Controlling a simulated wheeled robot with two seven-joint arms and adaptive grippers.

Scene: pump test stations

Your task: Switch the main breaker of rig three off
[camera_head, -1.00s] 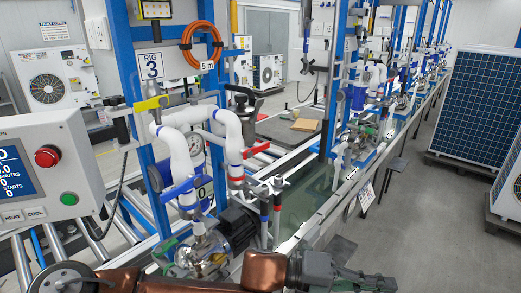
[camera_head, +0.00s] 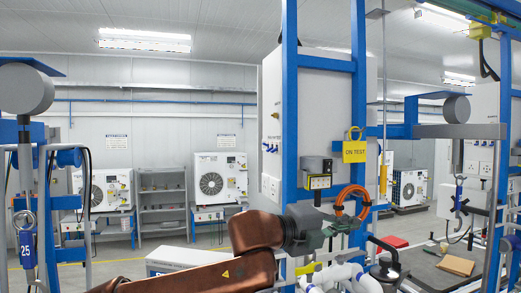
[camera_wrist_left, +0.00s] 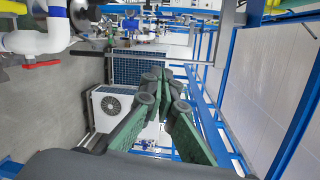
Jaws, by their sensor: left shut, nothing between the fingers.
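Rig three's blue frame (camera_head: 290,120) stands right of centre in the head view, with a grey-white cabinet (camera_head: 318,115) behind its posts. Small switches (camera_head: 271,145) show on the cabinet's left side; which one is the main breaker I cannot tell. A yellow "ON TEST" tag (camera_head: 354,152) hangs from the frame. My left gripper (camera_head: 352,226) is in front of the frame, just below the orange hose coil (camera_head: 353,203), apart from the switches. In the left wrist view its green fingers (camera_wrist_left: 168,92) are shut with nothing between them. My right gripper is not in view.
A yellow-and-black box (camera_head: 318,180) is mounted on the frame above my left wrist. White pipes (camera_head: 340,277) stand below the gripper. Another blue rig (camera_head: 500,150) is at the right. White fan units (camera_head: 219,178) and shelves stand along the back wall.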

